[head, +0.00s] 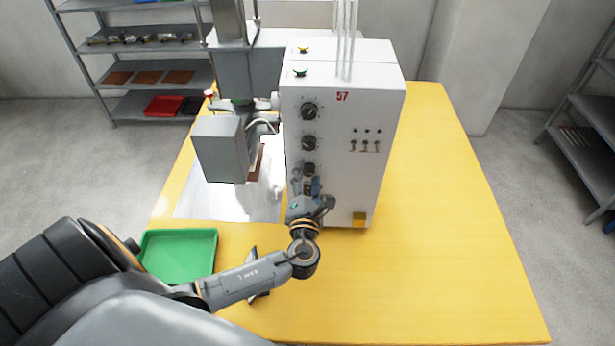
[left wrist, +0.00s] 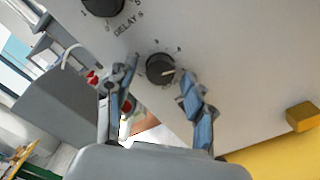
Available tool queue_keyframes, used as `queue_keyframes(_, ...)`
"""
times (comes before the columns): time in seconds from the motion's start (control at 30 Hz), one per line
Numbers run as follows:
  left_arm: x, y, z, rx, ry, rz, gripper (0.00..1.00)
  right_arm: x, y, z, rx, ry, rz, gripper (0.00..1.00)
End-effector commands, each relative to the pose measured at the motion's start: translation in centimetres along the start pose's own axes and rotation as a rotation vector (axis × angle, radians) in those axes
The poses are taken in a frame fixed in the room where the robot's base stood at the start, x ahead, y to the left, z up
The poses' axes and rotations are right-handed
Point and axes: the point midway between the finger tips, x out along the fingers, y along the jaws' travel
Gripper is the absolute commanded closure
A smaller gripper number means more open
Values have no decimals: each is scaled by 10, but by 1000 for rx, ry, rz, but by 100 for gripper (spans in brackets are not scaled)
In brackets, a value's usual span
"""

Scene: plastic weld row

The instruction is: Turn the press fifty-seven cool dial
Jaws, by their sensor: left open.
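The press control box (head: 365,190), white with a red "57", stands on the yellow table. Three black dials run down its front-left face: the top dial (head: 309,111), the middle dial (head: 309,143) and the lowest dial (head: 309,169). My left gripper (head: 306,181) is open at the lowest dial and partly hides it. In the left wrist view this dial (left wrist: 160,69) shows a pale pointer mark and lies between and just beyond the open fingertips (left wrist: 157,76). Contact cannot be told. Another dial (left wrist: 102,4) shows above, near the lettering "DELAY s". My right gripper is out of view.
The grey press head (head: 219,150) hangs left of the box over a white plate (head: 215,200). A green tray (head: 178,232) sits at the table's front left. Toggle switches (head: 365,146) are on the box's right side. The table's right side (head: 450,220) is clear.

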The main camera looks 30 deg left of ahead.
Motion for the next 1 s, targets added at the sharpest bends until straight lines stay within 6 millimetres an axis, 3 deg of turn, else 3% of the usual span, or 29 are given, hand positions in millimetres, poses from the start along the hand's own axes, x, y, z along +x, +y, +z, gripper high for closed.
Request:
queue_keyframes(0.03, 0, 0, 0, 0, 0, 0, 49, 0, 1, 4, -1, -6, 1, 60)
queue_keyframes(0.3, 0, 0, 0, 0, 0, 0, 100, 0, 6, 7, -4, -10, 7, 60)
queue_keyframes(0.67, -1, 0, 0, -55, 0, 0, 100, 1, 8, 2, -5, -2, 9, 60)
queue_keyframes(1.0, -1, -1, 0, -301, 0, 0, 100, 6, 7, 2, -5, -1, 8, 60)
